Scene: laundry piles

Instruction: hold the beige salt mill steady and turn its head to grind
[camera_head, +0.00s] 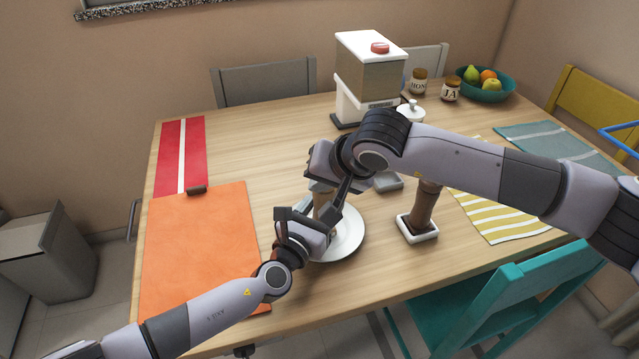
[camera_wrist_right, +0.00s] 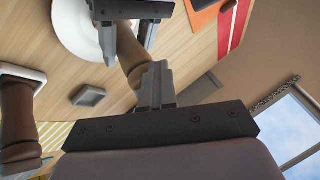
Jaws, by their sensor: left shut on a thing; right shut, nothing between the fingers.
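The beige salt mill (camera_head: 323,196) stands over the white plate (camera_head: 350,236), mostly hidden by my grippers. My left gripper (camera_head: 318,220) is shut around its body. The right wrist view shows the mill (camera_wrist_right: 129,50) between the left gripper's fingers (camera_wrist_right: 124,28). My right gripper (camera_head: 338,190) is shut and empty at the mill's upper end. In the right wrist view its closed fingers (camera_wrist_right: 155,84) lie right beside the mill's head; whether they touch it I cannot tell.
A darker brown mill (camera_head: 425,205) stands in a square white dish (camera_head: 419,236) right of the plate. A dispenser (camera_head: 368,80), jars and a fruit bowl (camera_head: 484,92) stand at the back.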

